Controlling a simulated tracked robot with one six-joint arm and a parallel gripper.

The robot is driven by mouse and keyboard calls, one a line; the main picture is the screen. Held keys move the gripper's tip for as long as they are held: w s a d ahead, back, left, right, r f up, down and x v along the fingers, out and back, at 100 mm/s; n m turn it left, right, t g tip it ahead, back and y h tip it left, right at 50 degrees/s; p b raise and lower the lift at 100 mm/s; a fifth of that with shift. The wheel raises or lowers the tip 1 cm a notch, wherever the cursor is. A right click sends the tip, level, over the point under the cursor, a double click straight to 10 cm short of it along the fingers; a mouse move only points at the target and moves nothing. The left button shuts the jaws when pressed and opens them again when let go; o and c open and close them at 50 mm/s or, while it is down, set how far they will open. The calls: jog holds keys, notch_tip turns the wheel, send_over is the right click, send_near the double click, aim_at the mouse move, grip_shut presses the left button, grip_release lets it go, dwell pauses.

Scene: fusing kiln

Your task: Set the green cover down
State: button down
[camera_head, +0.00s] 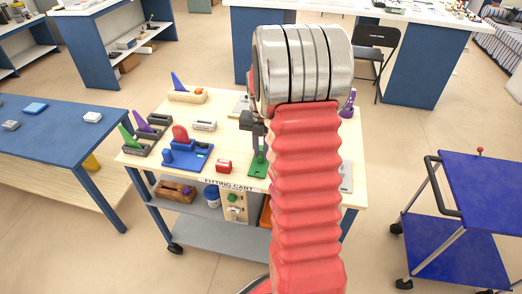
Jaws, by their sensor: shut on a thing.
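My gripper (254,126) is over the middle of the wooden-topped fitting cart, partly hidden by my arm. It is shut on a green piece (257,165), which I take to be the green cover. The piece is low over the cart top near its front edge. I cannot tell whether it touches the top. A green fin (127,137) stands in a dark holder at the cart's left end.
A blue table (50,135) stands left, a blue trolley (490,190) right.

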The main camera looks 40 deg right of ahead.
jog(key=c, duration=1.7)
grip_release()
notch_tip(320, 180, up, 12)
jog(key=shift+r, duration=0.1)
